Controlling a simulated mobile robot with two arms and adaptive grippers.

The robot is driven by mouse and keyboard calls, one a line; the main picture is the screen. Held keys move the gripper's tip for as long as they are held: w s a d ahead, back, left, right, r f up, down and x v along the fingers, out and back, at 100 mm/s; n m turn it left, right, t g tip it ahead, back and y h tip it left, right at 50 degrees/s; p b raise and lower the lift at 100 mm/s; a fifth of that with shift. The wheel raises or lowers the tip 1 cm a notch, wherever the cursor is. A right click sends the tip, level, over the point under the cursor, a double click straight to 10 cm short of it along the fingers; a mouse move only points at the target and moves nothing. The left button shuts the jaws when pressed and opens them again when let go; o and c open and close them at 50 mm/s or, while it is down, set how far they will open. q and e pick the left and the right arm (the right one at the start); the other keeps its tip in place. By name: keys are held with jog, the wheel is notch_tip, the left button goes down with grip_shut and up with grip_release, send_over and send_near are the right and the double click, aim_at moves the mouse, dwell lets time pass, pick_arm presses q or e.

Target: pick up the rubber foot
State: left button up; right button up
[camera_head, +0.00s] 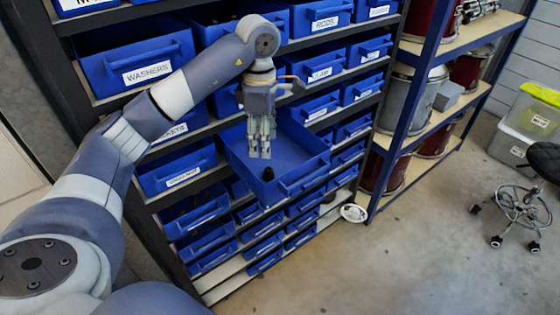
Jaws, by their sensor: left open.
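The rubber foot, a small black piece (268,174), is in a blue drawer bin (313,179) that is pulled out from the rack. It lies near the bin's front left corner. My left gripper (259,154) points down over the bin, with its fingertips a little above the rubber foot in the picture. It is open, and nothing shows between its fingers. I cannot tell exactly how high the fingertips are above the bin floor. My right gripper is not in view.
A dark rack holds rows of labelled blue bins, such as the washers bin (136,66), close around the arm. At right stand a blue-framed drum shelf (424,60), a wheeled stool (523,205) and stacked crates (530,120). The concrete floor (420,260) is clear in front.

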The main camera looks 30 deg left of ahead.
aim_at(268, 169)
pick_arm(q)
jog(key=shift+w+f, duration=0.25)
jog(key=shift+f, duration=0.2)
jog(key=shift+w+f, duration=0.2)
jog(key=shift+f, duration=0.25)
jog(key=f, duration=0.1)
jog(key=s+f+p, duration=0.1)
jog(key=f, duration=0.1)
jog(key=shift+f, duration=0.25)
jog(key=shift+w+d+f+p, duration=0.1)
jog(key=shift+d+f+p, duration=0.05)
jog(key=shift+f+p, duration=0.2)
jog(key=f, duration=0.1)
jog(key=f+p, duration=0.1)
jog(key=f, duration=0.1)
jog(key=shift+w+d+f, duration=0.2)
jog(key=shift+d+f, duration=0.1)
jog(key=shift+f+p, duration=0.3)
jog(key=shift+f, duration=0.2)
jog(key=c, duration=0.9)
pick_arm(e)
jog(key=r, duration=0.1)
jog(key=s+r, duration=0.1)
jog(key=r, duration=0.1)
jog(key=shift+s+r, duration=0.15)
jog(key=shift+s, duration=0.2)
